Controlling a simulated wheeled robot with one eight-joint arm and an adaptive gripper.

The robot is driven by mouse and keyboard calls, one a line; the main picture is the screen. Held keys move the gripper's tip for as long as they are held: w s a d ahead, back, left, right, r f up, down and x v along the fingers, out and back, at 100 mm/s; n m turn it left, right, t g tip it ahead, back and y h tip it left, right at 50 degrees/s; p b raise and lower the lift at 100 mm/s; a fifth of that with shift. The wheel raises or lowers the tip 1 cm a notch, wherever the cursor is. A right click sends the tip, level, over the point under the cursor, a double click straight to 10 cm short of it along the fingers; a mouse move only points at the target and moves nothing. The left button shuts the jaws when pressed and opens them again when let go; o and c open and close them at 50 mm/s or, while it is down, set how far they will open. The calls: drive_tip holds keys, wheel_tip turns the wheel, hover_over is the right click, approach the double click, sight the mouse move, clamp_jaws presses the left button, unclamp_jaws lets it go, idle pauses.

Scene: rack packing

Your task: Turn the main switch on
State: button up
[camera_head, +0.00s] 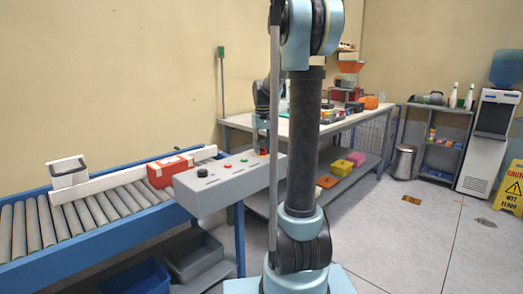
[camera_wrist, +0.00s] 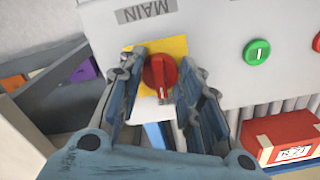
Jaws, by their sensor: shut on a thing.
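The main switch is a red rotary knob (camera_wrist: 158,68) on a yellow plate (camera_wrist: 180,46), with an upside-down "MAIN" label (camera_wrist: 145,10) above it in the wrist view. Its grip bar runs roughly up and down there, with a pale mark at the lower end. My gripper (camera_wrist: 160,78) has one finger on each side of the knob and is shut on it. In the head view my gripper (camera_head: 262,143) is at the right end of the grey control box (camera_head: 215,192), where it and my arm hide much of the switch.
A green button (camera_wrist: 257,52) sits beside the switch, with a red button (camera_wrist: 317,42) farther along. A red box (camera_head: 166,172) lies on the roller conveyor (camera_head: 75,215) behind the control box. A workbench (camera_head: 240,121) stands behind.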

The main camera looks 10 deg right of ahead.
drive_tip(key=m, duration=0.4)
drive_tip(key=shift+m, duration=0.4)
drive_tip(key=m, duration=0.9)
drive_tip(key=shift+m, duration=1.8)
drive_tip(key=o, duration=1.1)
wheel_tip(320, 180, up, 12)
drive_tip(key=shift+f, duration=0.1)
